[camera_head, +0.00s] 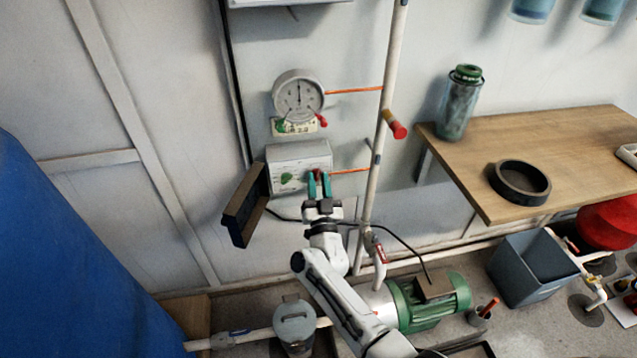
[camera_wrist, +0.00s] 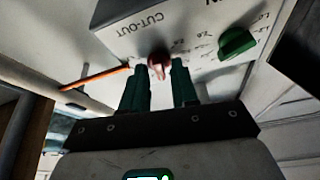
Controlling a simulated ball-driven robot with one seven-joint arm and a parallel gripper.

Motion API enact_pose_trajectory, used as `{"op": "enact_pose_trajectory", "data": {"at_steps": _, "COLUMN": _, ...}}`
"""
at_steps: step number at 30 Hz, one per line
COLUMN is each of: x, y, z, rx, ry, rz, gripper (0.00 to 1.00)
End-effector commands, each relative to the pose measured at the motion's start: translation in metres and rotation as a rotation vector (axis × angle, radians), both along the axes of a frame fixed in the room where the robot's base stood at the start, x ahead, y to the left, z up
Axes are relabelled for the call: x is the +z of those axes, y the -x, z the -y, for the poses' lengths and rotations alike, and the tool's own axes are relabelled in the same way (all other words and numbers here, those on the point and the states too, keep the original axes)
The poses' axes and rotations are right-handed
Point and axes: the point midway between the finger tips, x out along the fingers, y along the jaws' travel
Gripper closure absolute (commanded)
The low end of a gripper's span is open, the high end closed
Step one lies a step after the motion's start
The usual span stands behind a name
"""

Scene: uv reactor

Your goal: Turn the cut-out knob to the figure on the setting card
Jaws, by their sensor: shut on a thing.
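The grey control box (camera_head: 292,154) is on the wall below the round gauge (camera_head: 298,96). Its cut-out knob (camera_wrist: 159,63) is reddish, beside the lettering CUT-OUT and a ring of small figures too blurred to read. My gripper (camera_head: 319,184) reaches up to the box front with its two green fingers closed on either side of this knob; the fingertips (camera_wrist: 159,78) also show in the wrist view. A green knob (camera_wrist: 237,42) sits on the same face, apart from my fingers.
The box's dark cover (camera_head: 243,208) hangs open at left. A white vertical pipe (camera_head: 376,150) with orange rods stands close to the right of my gripper. A wooden bench (camera_head: 560,150) is further right, and a green motor (camera_head: 430,300) is below.

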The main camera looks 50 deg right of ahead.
Motion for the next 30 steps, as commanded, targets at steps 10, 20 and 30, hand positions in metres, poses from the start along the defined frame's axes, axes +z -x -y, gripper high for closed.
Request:
{"op": "enact_pose_trajectory", "data": {"at_steps": 10, "x": 0.0016, "y": -0.0008, "z": -0.0017, "rx": 0.0, "ry": -0.186, "rz": 0.127, "gripper": 1.0}}
{"op": "enact_pose_trajectory", "data": {"at_steps": 20, "x": 0.0009, "y": -0.0008, "z": -0.0017, "rx": 0.0, "ry": -0.271, "rz": 0.183, "gripper": 1.0}}
{"op": "enact_pose_trajectory", "data": {"at_steps": 30, "x": 0.0005, "y": -0.0006, "z": -0.0014, "rx": -0.001, "ry": -0.279, "rz": 0.189, "gripper": 1.0}}
